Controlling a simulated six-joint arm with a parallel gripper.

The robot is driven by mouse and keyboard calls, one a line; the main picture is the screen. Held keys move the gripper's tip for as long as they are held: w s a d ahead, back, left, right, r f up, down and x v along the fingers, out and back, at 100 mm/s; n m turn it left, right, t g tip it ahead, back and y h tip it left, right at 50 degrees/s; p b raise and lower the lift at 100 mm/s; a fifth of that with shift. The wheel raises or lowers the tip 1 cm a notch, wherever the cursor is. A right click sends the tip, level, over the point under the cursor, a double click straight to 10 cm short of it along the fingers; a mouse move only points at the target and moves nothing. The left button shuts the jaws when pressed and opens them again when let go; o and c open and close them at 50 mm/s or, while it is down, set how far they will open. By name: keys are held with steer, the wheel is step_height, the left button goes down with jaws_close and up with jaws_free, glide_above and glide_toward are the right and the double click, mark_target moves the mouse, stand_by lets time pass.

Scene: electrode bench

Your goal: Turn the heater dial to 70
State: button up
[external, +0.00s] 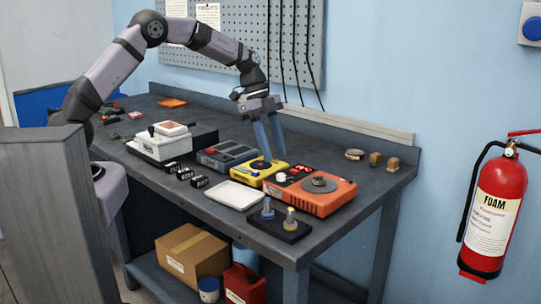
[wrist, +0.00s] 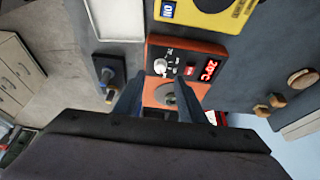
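The orange heater (external: 330,204) stands near the right end of the bench, with a round grey plate (external: 319,183) on top. Its white dial (external: 281,177) is on the panel at its left; in the wrist view the dial (wrist: 160,66) shows a scale around it. Beside it a red display (wrist: 209,70) appears to read 20°C, seen sideways. My gripper (external: 277,158) is above the bench, pointing down, behind the heater's panel in the external view. Its fingers (wrist: 160,84) are apart with nothing between them, and they look clear of the dial.
A yellow device (external: 262,171) and a grey unit (external: 227,154) stand left of the heater. A white tray (external: 234,194) and a dark holder with two plugs (external: 279,226) lie in front. Small wooden pieces (external: 375,160) lie at the back right.

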mark_target(281, 174)
steer(key=shift+p+x, duration=1)
steer(key=shift+x, duration=1.9)
jaws_close()
